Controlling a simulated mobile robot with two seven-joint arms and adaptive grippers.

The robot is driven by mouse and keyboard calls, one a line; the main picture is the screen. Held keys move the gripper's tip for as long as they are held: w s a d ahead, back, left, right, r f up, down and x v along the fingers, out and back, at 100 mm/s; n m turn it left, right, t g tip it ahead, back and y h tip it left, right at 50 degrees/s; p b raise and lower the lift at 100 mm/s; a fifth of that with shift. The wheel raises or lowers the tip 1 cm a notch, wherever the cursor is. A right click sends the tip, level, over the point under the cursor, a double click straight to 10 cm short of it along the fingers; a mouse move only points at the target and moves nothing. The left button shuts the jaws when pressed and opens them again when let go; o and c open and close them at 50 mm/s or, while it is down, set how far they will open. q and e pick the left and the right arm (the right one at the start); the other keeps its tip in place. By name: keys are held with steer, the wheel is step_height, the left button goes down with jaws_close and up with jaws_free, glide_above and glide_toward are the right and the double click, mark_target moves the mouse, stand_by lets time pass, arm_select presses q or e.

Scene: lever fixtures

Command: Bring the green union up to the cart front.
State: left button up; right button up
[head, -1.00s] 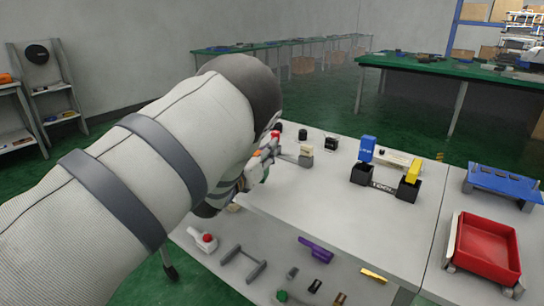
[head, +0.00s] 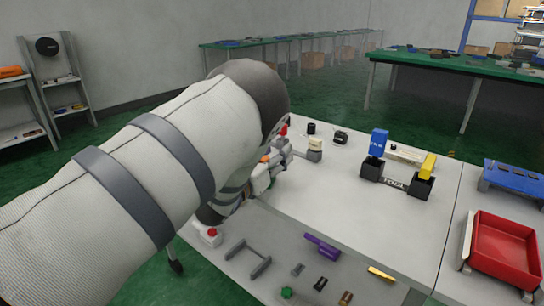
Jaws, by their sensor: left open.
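A small green part (head: 287,293), which looks like the green union, lies on the grey front strip of the white cart (head: 400,225), near the bottom of the head view. Dark and brown small fittings lie beside it. My left gripper (head: 283,158) is over the left part of the cart top, partly hidden behind my own forearm. It is open, and I see nothing held in it. It is well apart from the green part, farther back. My right gripper is not in view.
A purple lever (head: 322,246), a grey handle (head: 249,258) and a red-button box (head: 208,236) lie along the front strip. A red tray (head: 505,245) is at right. The cart's middle is clear.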

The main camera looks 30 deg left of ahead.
arm_select(q)
steer(key=shift+s+r, duration=0.15)
steer(key=shift+r, duration=0.15)
steer(key=s, duration=1.2)
steer(key=s+d+f+n+g+y, duration=0.1)
steer(key=s+f+n+g, duration=0.4)
steer(key=s+f+n, duration=0.55)
steer(key=s+d+f+n+g+y, duration=0.1)
steer(key=s+f+n+g, duration=0.5)
steer(key=f, duration=0.7)
steer(key=s+d+f+n+g+h, duration=0.1)
steer(key=s+d+f+n+g, duration=0.1)
steer(key=s+d+n+g, duration=0.3)
steer(key=s+d+f+n+g+h, duration=0.2)
steer(key=s+d+n+g, duration=0.3)
steer(key=s+n, duration=0.7)
steer(key=s+d+f, duration=0.1)
steer(key=s, duration=0.7)
steer(key=shift+d+p, duration=0.25)
steer(key=shift+p, duration=0.15)
